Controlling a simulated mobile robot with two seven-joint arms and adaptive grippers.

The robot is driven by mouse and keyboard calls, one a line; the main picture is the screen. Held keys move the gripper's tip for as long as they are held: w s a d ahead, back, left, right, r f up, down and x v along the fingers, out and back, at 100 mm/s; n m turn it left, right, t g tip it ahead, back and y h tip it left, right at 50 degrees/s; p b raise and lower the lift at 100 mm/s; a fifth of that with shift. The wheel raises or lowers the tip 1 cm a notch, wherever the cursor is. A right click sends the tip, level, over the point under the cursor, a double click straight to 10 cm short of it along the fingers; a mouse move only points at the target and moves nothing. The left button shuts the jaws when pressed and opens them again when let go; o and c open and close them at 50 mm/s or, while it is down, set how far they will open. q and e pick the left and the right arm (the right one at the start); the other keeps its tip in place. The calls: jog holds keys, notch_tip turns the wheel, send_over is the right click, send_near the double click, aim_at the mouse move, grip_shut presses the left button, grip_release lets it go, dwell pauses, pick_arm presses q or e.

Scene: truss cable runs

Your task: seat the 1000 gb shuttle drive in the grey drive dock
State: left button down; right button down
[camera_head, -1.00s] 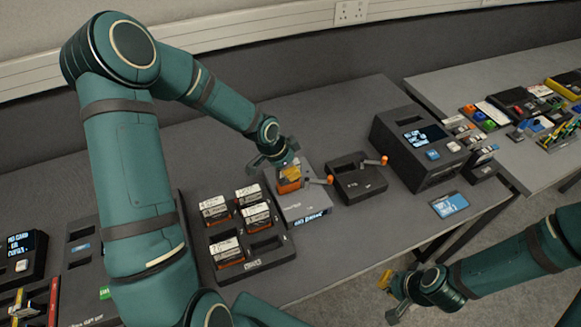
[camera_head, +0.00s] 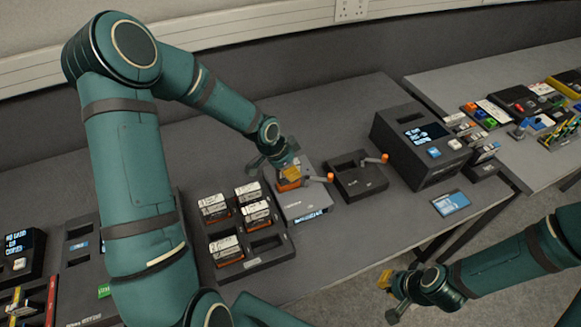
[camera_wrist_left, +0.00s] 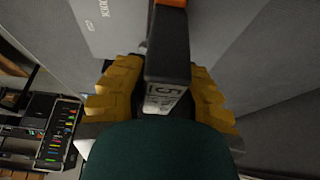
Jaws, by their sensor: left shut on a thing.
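My left gripper (camera_head: 290,171) is over the grey drive dock (camera_head: 308,201). It is shut on the shuttle drive, whose orange end (camera_head: 287,186) shows below the yellow fingers at the dock's top. In the left wrist view the dark drive (camera_wrist_left: 167,55) stands between the yellow finger pads (camera_wrist_left: 165,100), with part of a pale label showing; its capacity cannot be read. The drive's lower end is hidden, so its depth in the dock cannot be seen. The dock has a small lit display and an orange-tipped lever (camera_head: 330,178). My right gripper (camera_head: 393,296) is open and empty, past the table's front edge.
A black rack (camera_head: 262,262) with several labelled drives stands left of the dock. A black dock (camera_head: 358,181) with an orange-tipped lever is close on the right. A larger black unit (camera_head: 415,150) and a blue-screened card (camera_head: 451,203) lie further right.

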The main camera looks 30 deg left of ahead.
pick_arm(q)
jog(key=shift+f+b, duration=0.7)
jog(key=shift+f, duration=0.25)
dwell(0.5)
jog(key=shift+c, duration=2)
grip_release()
jog(key=shift+r, duration=0.1)
jog(key=shift+r+p, duration=2.9)
jog(key=shift+r, duration=0.8)
